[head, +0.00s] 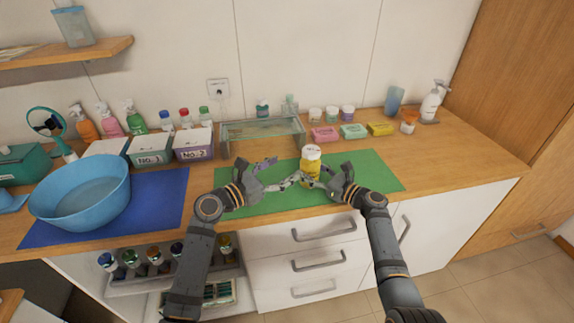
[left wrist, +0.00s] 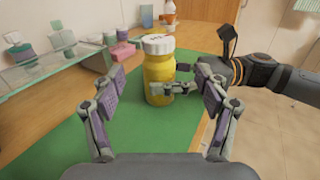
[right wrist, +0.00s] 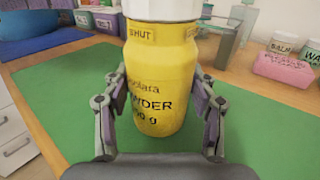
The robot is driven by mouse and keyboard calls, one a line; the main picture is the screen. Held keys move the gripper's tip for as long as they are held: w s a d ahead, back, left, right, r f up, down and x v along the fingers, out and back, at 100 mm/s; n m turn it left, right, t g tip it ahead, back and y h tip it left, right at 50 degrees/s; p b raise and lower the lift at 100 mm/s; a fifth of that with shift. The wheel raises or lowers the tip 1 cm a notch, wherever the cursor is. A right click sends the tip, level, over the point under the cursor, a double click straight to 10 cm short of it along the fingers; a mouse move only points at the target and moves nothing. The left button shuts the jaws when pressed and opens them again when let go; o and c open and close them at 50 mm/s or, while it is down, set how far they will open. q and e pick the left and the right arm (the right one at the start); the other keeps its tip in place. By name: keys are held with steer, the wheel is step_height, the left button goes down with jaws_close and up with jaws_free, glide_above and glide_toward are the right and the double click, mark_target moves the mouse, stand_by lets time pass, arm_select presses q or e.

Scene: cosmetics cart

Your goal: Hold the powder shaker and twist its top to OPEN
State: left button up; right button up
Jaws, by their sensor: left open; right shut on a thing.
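The powder shaker (head: 311,163) is a yellow bottle with a white top, upright on the green mat (head: 262,203). In the right wrist view the shaker (right wrist: 158,80) shows the word SHUT below its white top (right wrist: 162,8). My right gripper (head: 322,182) is shut on the lower part of the shaker from the right. My left gripper (head: 282,174) is open to the left of the shaker. In the left wrist view the shaker (left wrist: 159,75) and its white top (left wrist: 158,44) stand beyond the left gripper's open fingers, and the right gripper's fingers touch the body.
A glass shelf stand (head: 262,128) is behind the mat. Colored soap boxes (head: 353,131) and small jars line the back right. A blue basin (head: 82,190) sits on a blue mat (head: 150,207) at the left. The green mat's right end is clear.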

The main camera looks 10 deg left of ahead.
mark_target(303, 153)
arm_select(q)
steer(key=w+a+m+g+h, duration=0.3)
steer(key=w+m+g+h, duration=0.1)
steer(key=g, duration=0.1)
steer(key=x, duration=1.2)
steer(key=shift+s+d, duration=0.15)
